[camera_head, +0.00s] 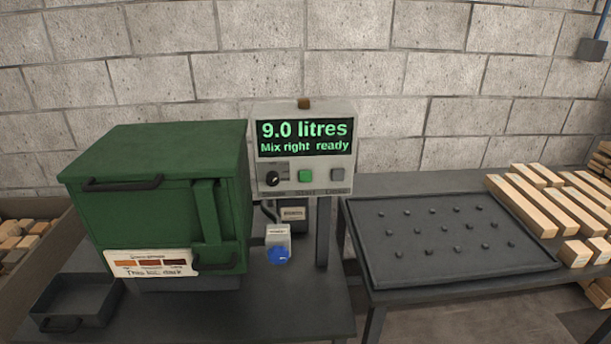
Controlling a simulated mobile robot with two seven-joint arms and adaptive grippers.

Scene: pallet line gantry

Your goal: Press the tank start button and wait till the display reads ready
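A grey control box (304,180) stands on a post behind the dark table, right of a green tank (160,190). Its display (304,137) is lit with green text reading "9.0 litres" and "Mix right ready". Below the display are a black knob (273,179), a green button (305,176) and a grey button (337,173). The label under the green button looks like "START"; the other labels are too small to read surely. Neither of my grippers shows in the head view.
A blue-handled valve (279,255) sits below the control box. A black drip tray with small pegs (450,284) lies on the right table, beside wooden strips (525,213). A small dark open tray (78,296) sits front left. A crate of wood blocks (48,216) stands far left.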

